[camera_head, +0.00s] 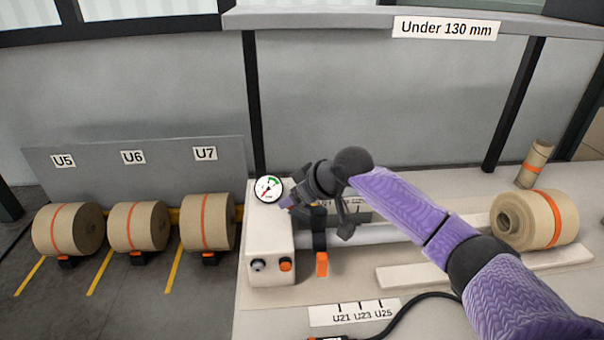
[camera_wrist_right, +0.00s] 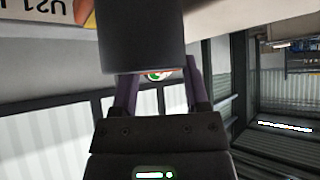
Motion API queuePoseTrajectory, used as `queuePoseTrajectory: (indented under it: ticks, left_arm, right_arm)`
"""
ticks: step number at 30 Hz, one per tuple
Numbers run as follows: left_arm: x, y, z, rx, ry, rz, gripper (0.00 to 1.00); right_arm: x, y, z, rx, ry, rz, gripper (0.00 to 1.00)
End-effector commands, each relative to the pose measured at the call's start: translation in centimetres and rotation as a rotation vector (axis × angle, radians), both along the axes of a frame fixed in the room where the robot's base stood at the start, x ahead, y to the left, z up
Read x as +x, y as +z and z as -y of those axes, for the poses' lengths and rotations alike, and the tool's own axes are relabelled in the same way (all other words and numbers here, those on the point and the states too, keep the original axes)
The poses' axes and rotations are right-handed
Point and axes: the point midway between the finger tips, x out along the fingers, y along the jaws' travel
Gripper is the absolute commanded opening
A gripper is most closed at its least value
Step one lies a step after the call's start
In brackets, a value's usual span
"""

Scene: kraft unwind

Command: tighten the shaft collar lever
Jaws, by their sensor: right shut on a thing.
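The black shaft collar (camera_head: 319,241) sits around the grey shaft (camera_head: 375,234) beside the pale machine block. Its lever, with an orange end (camera_head: 322,263), hangs down in front. My right gripper (camera_head: 288,201) is above and behind the collar, by the block's top, apart from the orange end. In the wrist view my right gripper (camera_wrist_right: 165,92) has its purple fingers either side of a large dark cylindrical piece (camera_wrist_right: 142,40), which hides their tips. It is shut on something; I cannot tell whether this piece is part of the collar. My left gripper is not in view.
The pale block (camera_head: 268,235) carries a round gauge (camera_head: 268,189) and an orange button (camera_head: 286,264). A kraft roll (camera_head: 540,219) lies on the bench at right, near a narrow upright roll (camera_head: 535,163). A black cable (camera_head: 400,311) runs along the front.

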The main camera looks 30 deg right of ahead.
Motion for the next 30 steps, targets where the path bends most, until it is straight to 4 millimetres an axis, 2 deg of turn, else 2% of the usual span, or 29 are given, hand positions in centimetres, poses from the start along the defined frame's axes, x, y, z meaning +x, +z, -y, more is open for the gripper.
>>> queuePoseTrajectory:
  ticks: [1,12,21,30]
  left_arm:
    - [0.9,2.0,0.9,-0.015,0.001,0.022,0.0]
    - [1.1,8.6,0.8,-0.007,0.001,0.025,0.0]
    - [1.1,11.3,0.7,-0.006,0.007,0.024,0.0]
    - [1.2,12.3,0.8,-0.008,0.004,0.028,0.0]
  right_arm:
    - [0.0,1.1,0.1,0.0,-0.039,-0.001,0.0]
    - [0.3,0.7,2.1,0.003,-0.387,-0.002,0.0]
    - [0.1,0.3,3.4,0.003,-0.625,-0.002,0.0]
    - [-0.2,0.1,4.3,0.002,-0.768,-0.001,0.0]
